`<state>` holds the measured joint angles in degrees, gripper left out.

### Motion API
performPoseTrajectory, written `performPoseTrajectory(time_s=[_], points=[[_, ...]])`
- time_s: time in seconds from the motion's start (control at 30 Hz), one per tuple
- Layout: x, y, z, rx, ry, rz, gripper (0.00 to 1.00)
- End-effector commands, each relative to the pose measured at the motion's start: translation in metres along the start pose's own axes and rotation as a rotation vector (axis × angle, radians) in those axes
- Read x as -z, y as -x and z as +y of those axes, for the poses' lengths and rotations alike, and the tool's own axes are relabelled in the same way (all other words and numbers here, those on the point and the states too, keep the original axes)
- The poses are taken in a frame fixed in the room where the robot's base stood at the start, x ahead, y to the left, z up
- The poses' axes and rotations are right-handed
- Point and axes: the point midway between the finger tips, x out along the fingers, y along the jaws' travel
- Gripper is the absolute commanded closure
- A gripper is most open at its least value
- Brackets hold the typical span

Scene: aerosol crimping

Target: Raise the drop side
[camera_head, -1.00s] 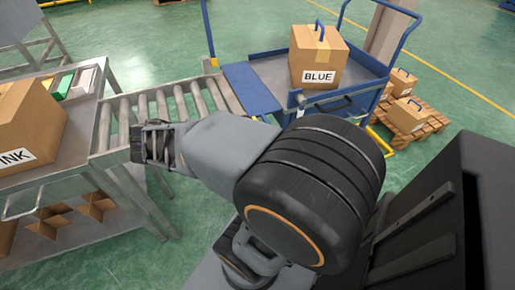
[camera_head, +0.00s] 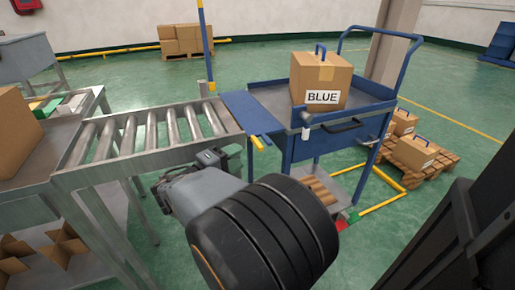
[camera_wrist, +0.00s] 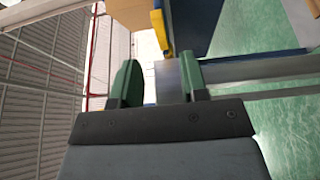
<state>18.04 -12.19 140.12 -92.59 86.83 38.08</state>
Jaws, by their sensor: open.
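The drop side (camera_head: 248,112) is a flat blue panel at the left edge of the blue cart (camera_head: 290,110). It lies lowered, about level, between the cart and the roller conveyor (camera_head: 150,135). A yellow-ended tab (camera_head: 257,143) juts from its near corner. My gripper (camera_head: 215,157) is near the conveyor's right end, left of and below that tab in the picture. In the wrist view its green fingers (camera_wrist: 160,80) are apart with nothing between them. A yellow piece (camera_wrist: 160,30) and a blue panel (camera_wrist: 200,25) show just beyond the fingers.
A box labelled BLUE (camera_head: 320,80) with a blue handle stands on the cart. A steel table (camera_head: 50,165) with a brown box (camera_head: 15,135) is at the left. A pallet (camera_head: 425,155) with boxes and yellow floor rails (camera_head: 385,203) lie at the right.

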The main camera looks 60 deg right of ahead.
Motion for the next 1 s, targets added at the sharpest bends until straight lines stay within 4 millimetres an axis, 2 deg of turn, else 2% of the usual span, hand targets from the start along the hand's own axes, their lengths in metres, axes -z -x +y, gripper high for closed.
performPoseTrajectory(time_s=[0.03, 0.2, 0.5, 0.7, 1.0], points=[[-0.002, -0.011, -0.002, 0.000, 0.000, -0.007, 0.60], [-0.001, -0.041, -0.002, 0.000, 0.000, -0.006, 0.60], [0.000, -0.078, -0.002, 0.002, 0.001, -0.002, 0.60], [0.000, -0.087, -0.001, 0.001, 0.001, 0.000, 0.60], [0.000, -0.087, 0.000, 0.002, 0.001, 0.001, 0.60]])
